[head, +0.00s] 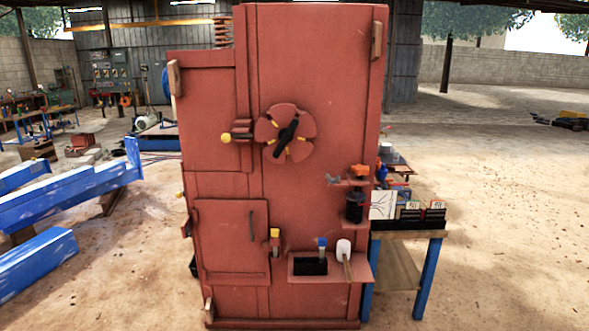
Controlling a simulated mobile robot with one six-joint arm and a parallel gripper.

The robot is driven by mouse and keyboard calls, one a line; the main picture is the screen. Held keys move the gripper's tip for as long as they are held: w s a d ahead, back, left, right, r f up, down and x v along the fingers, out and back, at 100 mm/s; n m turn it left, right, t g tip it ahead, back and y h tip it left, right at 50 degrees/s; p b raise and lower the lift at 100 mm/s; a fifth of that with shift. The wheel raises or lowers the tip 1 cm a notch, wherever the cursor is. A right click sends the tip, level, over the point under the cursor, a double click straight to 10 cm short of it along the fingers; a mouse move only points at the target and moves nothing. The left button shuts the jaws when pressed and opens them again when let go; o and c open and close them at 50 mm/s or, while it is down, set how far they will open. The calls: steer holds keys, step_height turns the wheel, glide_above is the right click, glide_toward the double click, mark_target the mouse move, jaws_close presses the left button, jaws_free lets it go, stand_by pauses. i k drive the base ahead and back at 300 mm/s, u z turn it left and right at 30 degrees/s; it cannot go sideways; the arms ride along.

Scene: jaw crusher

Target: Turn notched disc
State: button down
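The notched disc (304,121) is a red round plate with notches in its rim, on the upper middle of the tall red machine front (340,60). A black bar-shaped handle (287,134) with a yellow mark crosses its centre, tilted. A latch-like part with a yellow knob (227,138) sits just left of the disc and points toward its rim; whether it touches a notch is too small to tell. My gripper is not in the head view.
A small shelf (362,279) low on the machine holds a black box, a blue-topped item and a white item. Above it is an orange-topped black part (356,205). A blue-legged table (430,275) stands right; blue beams (60,205) lie left.

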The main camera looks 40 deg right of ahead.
mark_target(286, 134)
steer(key=i, duration=0.85)
steer(key=u, duration=0.05)
